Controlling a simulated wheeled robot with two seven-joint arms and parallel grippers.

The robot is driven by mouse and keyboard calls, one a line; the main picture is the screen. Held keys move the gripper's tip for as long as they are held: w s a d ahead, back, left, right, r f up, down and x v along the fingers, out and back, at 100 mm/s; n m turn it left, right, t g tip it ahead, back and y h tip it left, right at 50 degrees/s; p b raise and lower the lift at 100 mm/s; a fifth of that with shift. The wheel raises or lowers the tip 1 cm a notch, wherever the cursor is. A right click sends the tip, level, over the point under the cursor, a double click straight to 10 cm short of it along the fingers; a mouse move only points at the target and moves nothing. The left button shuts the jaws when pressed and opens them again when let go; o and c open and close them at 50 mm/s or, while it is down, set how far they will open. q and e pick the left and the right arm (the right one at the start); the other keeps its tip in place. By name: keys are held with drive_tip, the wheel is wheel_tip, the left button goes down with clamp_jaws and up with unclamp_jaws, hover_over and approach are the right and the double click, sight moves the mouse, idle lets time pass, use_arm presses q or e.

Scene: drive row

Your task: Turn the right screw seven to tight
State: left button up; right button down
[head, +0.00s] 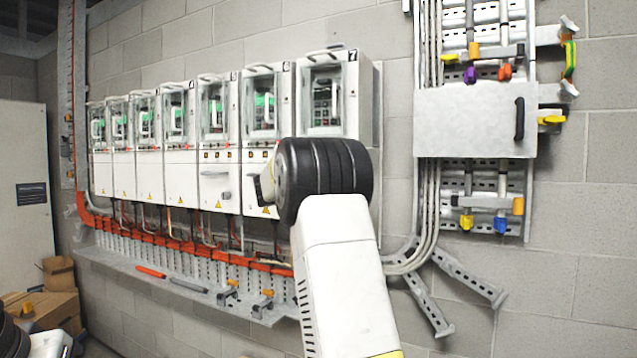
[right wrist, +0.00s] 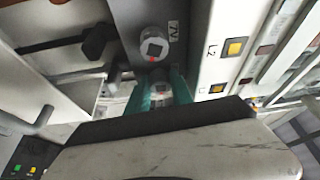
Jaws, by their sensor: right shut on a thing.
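Drive unit seven (head: 325,95) is the rightmost white cabinet in the head view, with the number 7 at its top. My right arm hides its lower part. In the right wrist view my right gripper (right wrist: 161,88) has its teal fingers shut on a grey round screw head (right wrist: 160,92) with a small red mark. A second grey screw (right wrist: 153,46) with a square centre and red mark sits above it on a dark plate (right wrist: 178,30), clear of the fingers. I cannot tell how tight either screw is. My left gripper is out of view.
More drive cabinets (head: 220,150) run to the left, with orange cable trunking (head: 170,243) and a perforated ledge (head: 200,283) below. Right of them is a grey box (head: 465,120) with a black handle. Yellow buttons (right wrist: 234,48) lie close right of the fingers.

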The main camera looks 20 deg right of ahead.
drive_tip(key=m+y, duration=0.1)
drive_tip(key=m, duration=0.3)
drive_tip(key=shift+r+y, duration=0.1)
drive_tip(key=shift+y, duration=0.3)
idle(0.4)
drive_tip(key=c, duration=1.1)
unclamp_jaws()
